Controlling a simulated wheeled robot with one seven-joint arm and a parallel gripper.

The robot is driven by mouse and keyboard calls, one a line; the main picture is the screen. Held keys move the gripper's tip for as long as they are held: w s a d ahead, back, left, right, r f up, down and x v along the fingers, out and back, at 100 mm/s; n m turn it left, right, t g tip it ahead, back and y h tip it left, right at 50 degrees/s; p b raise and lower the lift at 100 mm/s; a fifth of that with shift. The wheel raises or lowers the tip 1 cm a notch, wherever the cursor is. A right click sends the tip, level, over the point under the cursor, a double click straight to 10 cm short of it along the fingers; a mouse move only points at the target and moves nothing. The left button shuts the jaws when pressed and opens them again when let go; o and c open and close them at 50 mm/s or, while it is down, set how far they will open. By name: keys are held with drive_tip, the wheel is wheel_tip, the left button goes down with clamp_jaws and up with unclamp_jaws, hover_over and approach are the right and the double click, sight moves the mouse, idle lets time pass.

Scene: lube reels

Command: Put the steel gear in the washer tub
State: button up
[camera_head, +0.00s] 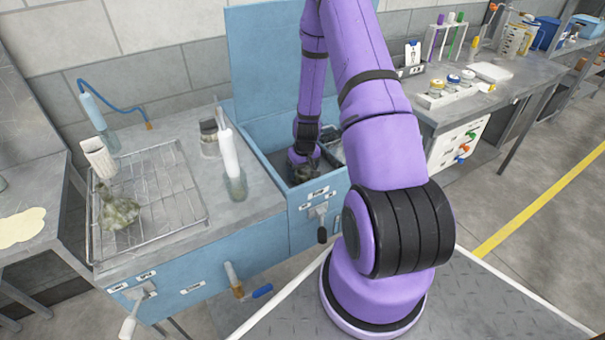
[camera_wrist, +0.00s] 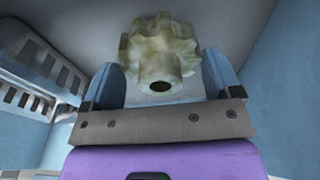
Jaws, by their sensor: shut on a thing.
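The steel gear (camera_wrist: 160,45) shows in the wrist view as a toothed part with a hub and bore, coated in yellowish-green grime. My gripper (camera_wrist: 160,78) is shut on it, with one blue finger on each side. In the head view my gripper (camera_head: 304,171) reaches down into the washer tub (camera_head: 278,131), a blue open box with its lid (camera_head: 262,65) raised behind. The gear is small and dark there, partly hidden by my wrist. In the wrist view the tub's grey floor and blue walls surround the gear; I cannot tell whether it touches the floor.
A slotted metal basket (camera_wrist: 40,80) lies at the left in the wrist view. Left of the tub are a wire rack (camera_head: 165,180) with a grimy greenish part (camera_head: 118,208), a white bottle (camera_head: 229,155) and a jar (camera_head: 209,138). A grey bench (camera_head: 510,88) stands right.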

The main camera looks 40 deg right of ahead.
drive_tip(key=shift+f, duration=1.2)
drive_tip(key=shift+f, duration=0.15)
drive_tip(key=o, duration=1.1)
drive_tip(key=shift+o, duration=0.2)
